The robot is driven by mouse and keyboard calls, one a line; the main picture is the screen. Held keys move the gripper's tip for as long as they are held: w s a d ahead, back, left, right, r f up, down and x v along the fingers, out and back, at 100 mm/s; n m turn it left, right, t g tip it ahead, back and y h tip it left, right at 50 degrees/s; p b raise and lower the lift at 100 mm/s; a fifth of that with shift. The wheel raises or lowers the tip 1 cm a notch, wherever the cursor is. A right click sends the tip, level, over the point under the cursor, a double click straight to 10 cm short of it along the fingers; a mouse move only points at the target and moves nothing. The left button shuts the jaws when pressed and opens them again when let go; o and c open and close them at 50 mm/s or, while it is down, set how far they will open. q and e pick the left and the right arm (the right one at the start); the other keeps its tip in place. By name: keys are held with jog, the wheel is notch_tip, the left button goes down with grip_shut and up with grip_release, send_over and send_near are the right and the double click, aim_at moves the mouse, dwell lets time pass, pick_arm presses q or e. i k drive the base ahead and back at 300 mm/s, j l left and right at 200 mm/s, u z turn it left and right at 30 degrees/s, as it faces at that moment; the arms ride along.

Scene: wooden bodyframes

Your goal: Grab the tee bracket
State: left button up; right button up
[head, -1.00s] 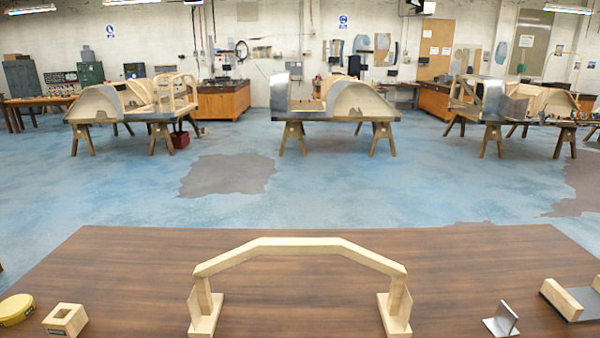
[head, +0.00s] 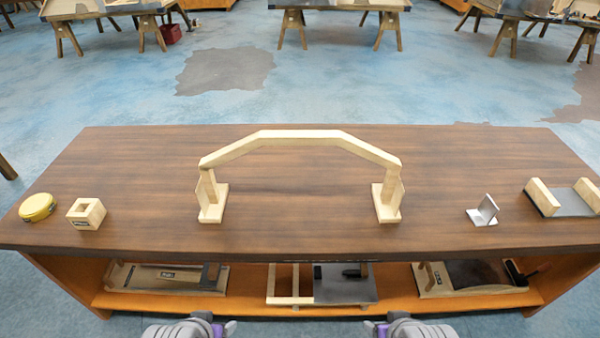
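A small grey metal bracket (head: 483,212) sits on the right part of the brown wooden table, with a flat base and an upright plate. It is the only thing I see that looks like the tee bracket. My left gripper (head: 205,325) shows at the bottom edge, left of centre, in front of the table. My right gripper (head: 395,325) shows at the bottom edge, right of centre. Both are cut off by the frame, well apart from the bracket, and I cannot tell whether their fingers are open.
A pale wooden arch (head: 300,137) stands mid-table (head: 300,235). A wooden channel block on a grey plate (head: 568,203) lies right of the bracket. A yellow tin (head: 38,207) and a hollow wooden block (head: 86,213) sit at left. A lower shelf (head: 245,300) holds several items.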

aim_at(485, 215)
jog(key=z, duration=1.5)
jog(key=i+l+u, duration=0.25)
jog(key=i+l, duration=0.15)
jog(key=l, duration=0.25)
jog(key=i+l+u, duration=0.15)
jog(key=l, duration=0.2)
jog(key=i+l+u, duration=0.15)
jog(key=l, duration=0.2)
jog(key=i+l+u, duration=0.15)
jog(key=l, duration=0.25)
jog(key=i+l+u, duration=0.1)
jog(key=l, duration=0.3)
jog(key=i+l+u, duration=0.1)
jog(key=i, duration=0.2)
jog(key=i+l, duration=0.15)
jog(key=i+u, duration=0.05)
jog(key=i, duration=0.05)
